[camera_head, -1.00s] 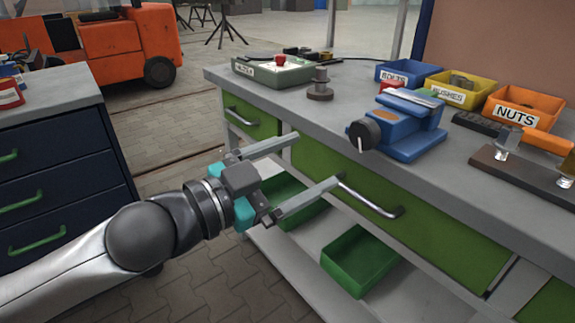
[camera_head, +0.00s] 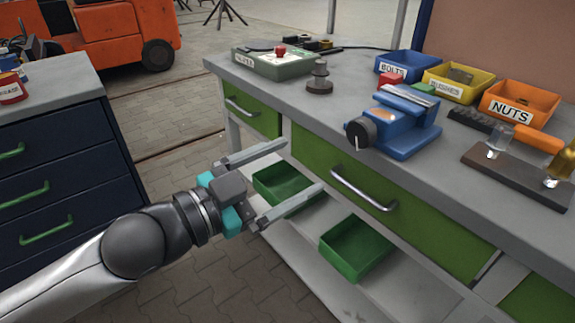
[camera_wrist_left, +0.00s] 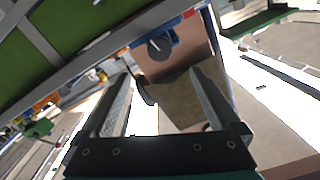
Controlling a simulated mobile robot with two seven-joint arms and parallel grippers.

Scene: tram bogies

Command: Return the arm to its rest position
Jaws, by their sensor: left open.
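My left gripper (camera_head: 303,168) is in front of the workbench drawers in the head view. Its two long fingers are spread apart with nothing between them. The fingers also show in the left wrist view (camera_wrist_left: 160,85), apart and empty. The fingertips are near the green drawer (camera_head: 340,165) with a metal bar handle (camera_head: 364,188), and appear apart from the handle. My right gripper is in neither current view.
The workbench top (camera_head: 290,90) holds a blue vise (camera_head: 400,125), bins of bolts (camera_head: 408,66), bushes and nuts (camera_head: 518,103), and a green box (camera_head: 273,63). Green trays (camera_head: 357,247) sit on the lower shelf. A dark drawer cabinet (camera_head: 60,170) stands left, with open floor between.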

